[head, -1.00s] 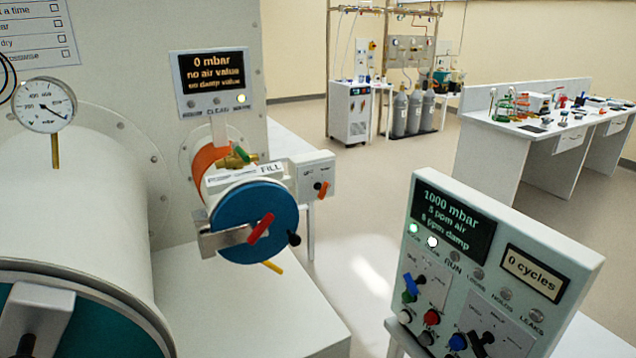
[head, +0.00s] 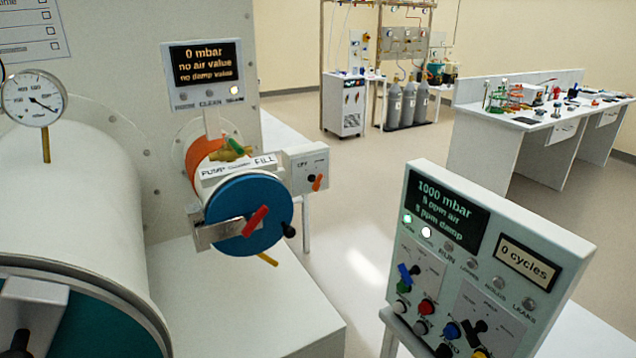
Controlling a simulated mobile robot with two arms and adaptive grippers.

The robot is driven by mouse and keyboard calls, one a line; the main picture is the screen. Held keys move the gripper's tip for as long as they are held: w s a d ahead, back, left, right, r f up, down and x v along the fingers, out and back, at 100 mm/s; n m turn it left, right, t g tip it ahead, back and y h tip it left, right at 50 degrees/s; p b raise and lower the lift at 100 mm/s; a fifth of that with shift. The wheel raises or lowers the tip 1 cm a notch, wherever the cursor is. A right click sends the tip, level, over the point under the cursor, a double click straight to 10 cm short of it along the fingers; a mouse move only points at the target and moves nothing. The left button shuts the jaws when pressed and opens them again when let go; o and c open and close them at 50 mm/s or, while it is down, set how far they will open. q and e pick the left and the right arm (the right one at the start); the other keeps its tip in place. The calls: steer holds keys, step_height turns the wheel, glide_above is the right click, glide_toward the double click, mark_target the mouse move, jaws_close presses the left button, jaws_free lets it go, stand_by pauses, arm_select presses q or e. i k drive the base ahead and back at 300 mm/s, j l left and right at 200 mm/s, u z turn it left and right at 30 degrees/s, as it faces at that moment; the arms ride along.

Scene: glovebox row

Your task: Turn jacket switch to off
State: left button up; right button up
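A small white switch box (head: 304,161) stands just right of the blue round door. It carries an orange lever knob (head: 317,183) that points down and a little left. The lettering above the knob is small; one word at its left looks like OFF. I cannot read a jacket label on it. An orange band (head: 205,150) wraps the small cylinder behind the blue door. Neither of my grippers is in the head view.
The blue door (head: 262,225) has a red handle, with a black knob at its right. A control panel (head: 400,245) with switches and buttons stands at front right. A pressure gauge (head: 33,99) is at left. Open floor (head: 370,210) lies between box and panel.

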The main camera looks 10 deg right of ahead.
mark_target(318, 182)
steer(key=z, duration=0.7)
steer(key=i+j+z, duration=0.1)
steer(key=z, duration=0.3)
steer(key=i+j+z, duration=0.1)
steer(key=z, duration=0.35)
steer(key=j+z, duration=0.4)
steer(key=i+l, duration=0.05)
